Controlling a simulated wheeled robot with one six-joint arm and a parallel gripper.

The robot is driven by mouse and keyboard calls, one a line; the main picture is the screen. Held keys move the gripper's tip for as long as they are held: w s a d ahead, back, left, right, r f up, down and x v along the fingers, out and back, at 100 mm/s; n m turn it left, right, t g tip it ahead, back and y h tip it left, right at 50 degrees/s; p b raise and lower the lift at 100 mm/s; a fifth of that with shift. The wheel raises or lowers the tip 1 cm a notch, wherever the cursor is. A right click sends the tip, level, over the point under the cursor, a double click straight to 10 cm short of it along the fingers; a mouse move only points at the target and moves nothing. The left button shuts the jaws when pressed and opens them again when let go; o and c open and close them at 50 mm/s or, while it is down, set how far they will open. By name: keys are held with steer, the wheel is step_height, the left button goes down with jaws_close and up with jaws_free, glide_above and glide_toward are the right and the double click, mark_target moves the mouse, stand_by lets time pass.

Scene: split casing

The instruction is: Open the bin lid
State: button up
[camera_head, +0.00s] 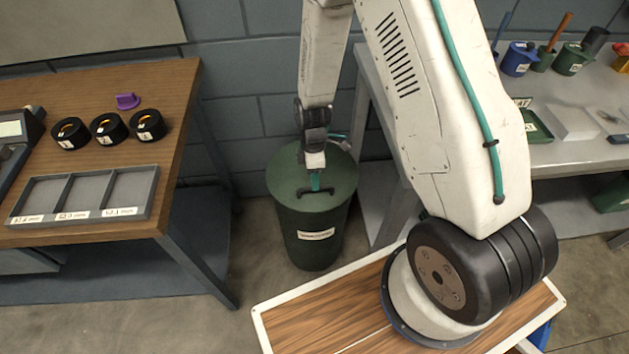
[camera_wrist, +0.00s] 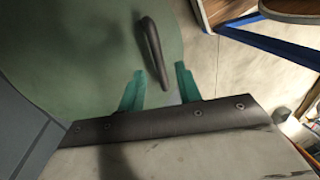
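A round dark green bin (camera_head: 313,236) stands on the floor between the two tables, with a pale label on its front. Its green lid (camera_head: 335,178) lies flat on top and looks closed. A dark bar handle (camera_head: 318,191) sits near the lid's front edge; the handle also shows in the wrist view (camera_wrist: 151,50). My gripper (camera_head: 317,186) is over the lid at the handle. In the wrist view its two teal fingers (camera_wrist: 160,82) are apart, with the handle's near end reaching toward the gap between them. I cannot tell whether they touch the handle.
A wooden table (camera_head: 181,100) at left holds several black rings (camera_head: 108,128), a purple piece (camera_head: 127,101) and a grey divided tray (camera_head: 29,201). A grey bench (camera_head: 566,151) at right holds cups and parts.

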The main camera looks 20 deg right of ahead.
steer(key=shift+s+f, duration=0.15)
steer(key=shift+f, duration=0.85)
jaws_close()
steer(key=shift+r, duration=0.1)
